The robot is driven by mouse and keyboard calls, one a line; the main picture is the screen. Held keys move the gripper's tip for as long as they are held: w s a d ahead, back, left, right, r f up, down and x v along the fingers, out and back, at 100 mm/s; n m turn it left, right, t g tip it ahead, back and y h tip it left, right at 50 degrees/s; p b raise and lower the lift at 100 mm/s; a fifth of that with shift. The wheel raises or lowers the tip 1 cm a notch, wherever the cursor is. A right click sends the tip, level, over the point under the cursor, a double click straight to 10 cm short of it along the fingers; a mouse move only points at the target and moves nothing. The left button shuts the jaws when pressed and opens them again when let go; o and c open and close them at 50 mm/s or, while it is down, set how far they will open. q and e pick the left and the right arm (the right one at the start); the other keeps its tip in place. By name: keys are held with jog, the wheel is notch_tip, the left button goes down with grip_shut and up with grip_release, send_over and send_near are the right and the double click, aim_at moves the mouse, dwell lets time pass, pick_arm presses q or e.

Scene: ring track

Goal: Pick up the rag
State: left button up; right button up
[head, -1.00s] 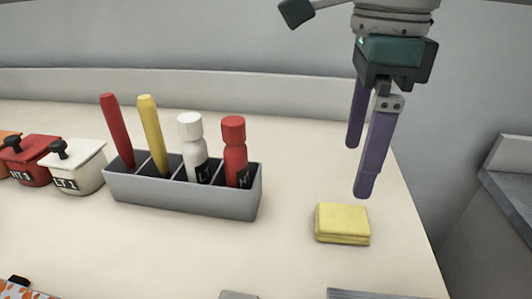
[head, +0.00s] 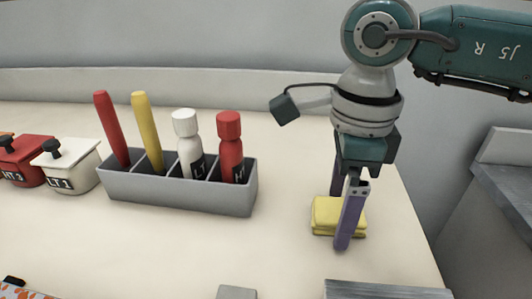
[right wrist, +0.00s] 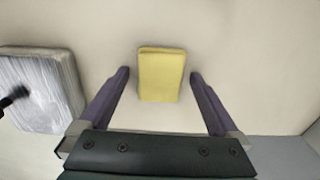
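The rag is a folded yellow cloth (head: 325,214) lying on the cream counter, right of the grey divided holder. It also shows in the right wrist view (right wrist: 161,75), ahead of and between the two fingers. My right gripper (head: 340,220) points down at the rag with its purple fingers apart, one in front of the rag and one behind it. In the right wrist view the open gripper (right wrist: 160,75) has clear gaps on both sides of the rag and holds nothing. My left gripper is not in view.
A grey holder (head: 180,192) with red and yellow sticks and white and red bottles stands left of the rag. Lidded red (head: 28,172) and white (head: 70,178) containers are farther left. A metal-topped item (head: 385,291) lies near the front. The counter's right edge is close.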

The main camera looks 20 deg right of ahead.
aim_at(339, 210)
jog(key=c, duration=1.3)
jog(key=shift+r, duration=0.15)
notch_tip(339, 210, up, 20)
jog(key=p, duration=0.2)
